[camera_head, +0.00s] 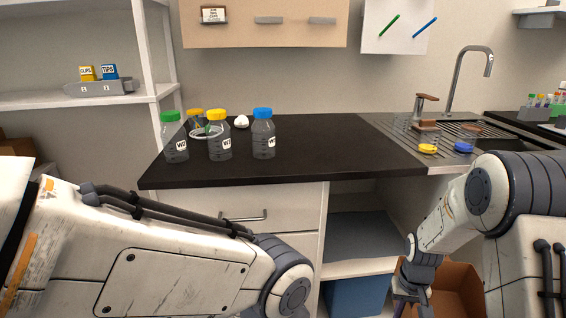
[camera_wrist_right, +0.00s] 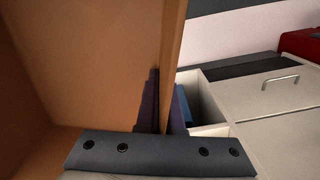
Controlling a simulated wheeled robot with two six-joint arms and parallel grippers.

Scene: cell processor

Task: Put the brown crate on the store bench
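The brown crate (camera_head: 462,280) is low at the bottom right in the head view, in front of the cabinets and partly behind my right arm. My right gripper (camera_head: 408,292) is at its left wall. In the right wrist view the crate (camera_wrist_right: 75,60) fills the left side, and its thin wall stands between the fingers (camera_wrist_right: 163,110), which look closed on it. The crate's inside looks empty where it shows. My left gripper is out of view; only its arm shows. A dark-topped bench (camera_head: 320,168) stands ahead; no label tells whether it is the store bench.
Several capped bottles (camera_head: 220,137) stand on the bench's left part; its middle is clear. A sink (camera_head: 450,130) with a tap is at right. Below are an open shelf (camera_head: 360,235) and a blue bin (camera_head: 355,297). White shelves (camera_head: 75,102) stand at left.

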